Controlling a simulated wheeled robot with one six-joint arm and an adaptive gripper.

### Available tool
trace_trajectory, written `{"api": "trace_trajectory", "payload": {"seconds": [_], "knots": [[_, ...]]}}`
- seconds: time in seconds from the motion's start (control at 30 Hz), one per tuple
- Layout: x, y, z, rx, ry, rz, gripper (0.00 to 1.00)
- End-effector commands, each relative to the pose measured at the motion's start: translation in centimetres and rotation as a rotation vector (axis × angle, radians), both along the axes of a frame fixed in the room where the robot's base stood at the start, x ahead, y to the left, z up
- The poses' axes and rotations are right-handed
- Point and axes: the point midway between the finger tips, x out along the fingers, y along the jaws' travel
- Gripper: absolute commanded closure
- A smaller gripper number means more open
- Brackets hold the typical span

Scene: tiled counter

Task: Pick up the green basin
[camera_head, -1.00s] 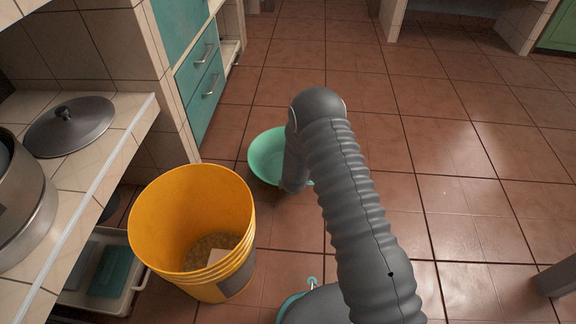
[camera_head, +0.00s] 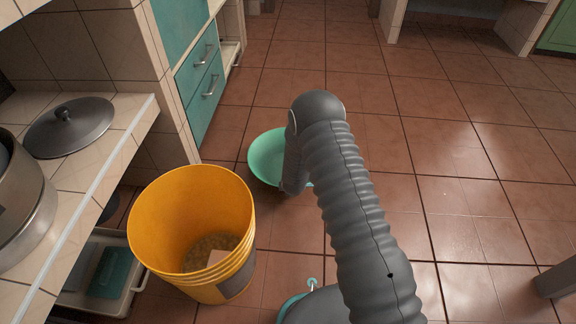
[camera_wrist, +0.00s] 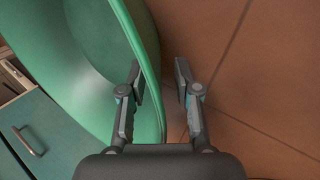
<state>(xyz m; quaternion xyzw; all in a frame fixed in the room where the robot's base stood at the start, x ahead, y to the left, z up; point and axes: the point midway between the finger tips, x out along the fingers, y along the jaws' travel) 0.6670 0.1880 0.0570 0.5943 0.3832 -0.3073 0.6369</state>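The green basin (camera_head: 265,154) stands on the tiled floor in the head view, its right side hidden behind my arm. In the wrist view the basin (camera_wrist: 85,40) fills the upper left, with its rim running down between the two fingers. My gripper (camera_wrist: 158,74) is open there, with the left finger on the inner side of the rim and the right finger outside over the floor. The rim lies close to the left finger; I cannot tell whether they touch. A clear gap separates it from the right finger. In the head view the fingers are hard to make out.
A yellow bucket (camera_head: 150,225) stands nearer, left of my arm. A tiled counter (camera_head: 110,150) with a dark lid (camera_head: 70,128) runs along the left.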

Motion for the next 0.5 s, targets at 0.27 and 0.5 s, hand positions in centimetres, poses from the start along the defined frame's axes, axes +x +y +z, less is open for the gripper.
{"api": "trace_trajectory", "payload": {"seconds": [0.27,0.5], "knots": [[-0.01,0.0,-0.01,0.0,0.0,0.0,1.0],[-0.03,0.0,-0.02,0.0,0.001,0.0,1.0]]}}
